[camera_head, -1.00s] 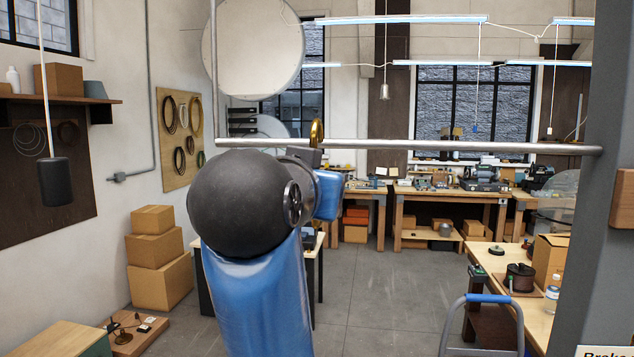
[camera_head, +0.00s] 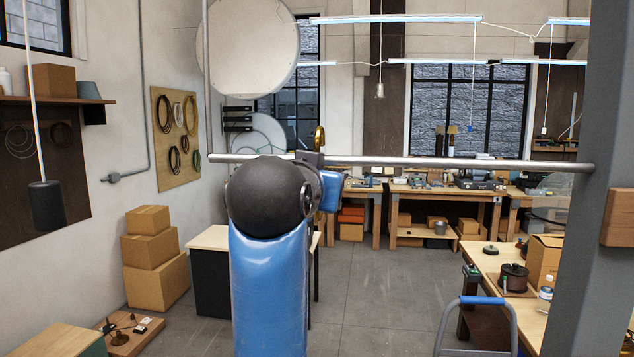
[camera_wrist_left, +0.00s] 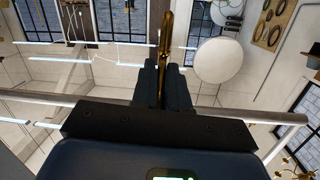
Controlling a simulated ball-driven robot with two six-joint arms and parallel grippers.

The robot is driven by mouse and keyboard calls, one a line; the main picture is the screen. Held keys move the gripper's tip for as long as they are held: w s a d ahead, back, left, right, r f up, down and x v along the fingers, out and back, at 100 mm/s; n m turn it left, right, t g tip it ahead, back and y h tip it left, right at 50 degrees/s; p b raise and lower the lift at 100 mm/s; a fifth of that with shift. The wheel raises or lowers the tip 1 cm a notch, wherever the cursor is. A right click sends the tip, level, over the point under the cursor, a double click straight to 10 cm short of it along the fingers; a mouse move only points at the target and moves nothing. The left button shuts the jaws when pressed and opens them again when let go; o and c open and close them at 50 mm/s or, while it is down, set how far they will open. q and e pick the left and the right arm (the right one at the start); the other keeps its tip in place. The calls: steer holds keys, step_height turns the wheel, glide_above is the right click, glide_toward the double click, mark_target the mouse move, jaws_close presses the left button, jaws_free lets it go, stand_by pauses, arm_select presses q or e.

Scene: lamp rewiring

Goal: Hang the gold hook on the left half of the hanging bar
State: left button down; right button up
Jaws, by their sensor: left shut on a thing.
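The hanging bar (camera_head: 450,163) is a grey metal rod running across the head view; it also crosses the left wrist view (camera_wrist_left: 40,94). The gold hook (camera_head: 319,137) stands upright just above the bar line, over its left half. In the left wrist view the hook (camera_wrist_left: 166,38) rises from between the dark fingers. My left gripper (camera_head: 316,156) is shut on it and hides a short piece of the bar. The hook's lower part is hidden by the fingers. I cannot tell whether hook and bar touch. My right gripper is not in view.
A grey post (camera_head: 578,240) stands at the bar's right end. A round white disc (camera_head: 247,45) is behind the bar's left end. A dark cylinder (camera_head: 45,208) hangs at far left. A blue-topped step frame (camera_head: 481,300) stands low right. The space along the bar's right half looks clear.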

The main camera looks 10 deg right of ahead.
mark_target(321, 214)
arm_select(q)
steer(key=shift+w+d+r, duration=0.15)
steer(key=shift+w+r, duration=0.05)
steer(key=shift+w, duration=0.15)
steer(key=shift+w+f+b, duration=0.15)
steer(key=shift+f+b, duration=0.35)
steer(key=shift+f, duration=0.45)
steer(key=shift+w+d+f+b, duration=0.2)
steer(key=shift+f+b, duration=0.15)
steer(key=shift+f, duration=0.4)
steer(key=c, duration=1.1)
jaws_free()
steer(key=shift+o, duration=0.2)
steer(key=shift+s, duration=0.1)
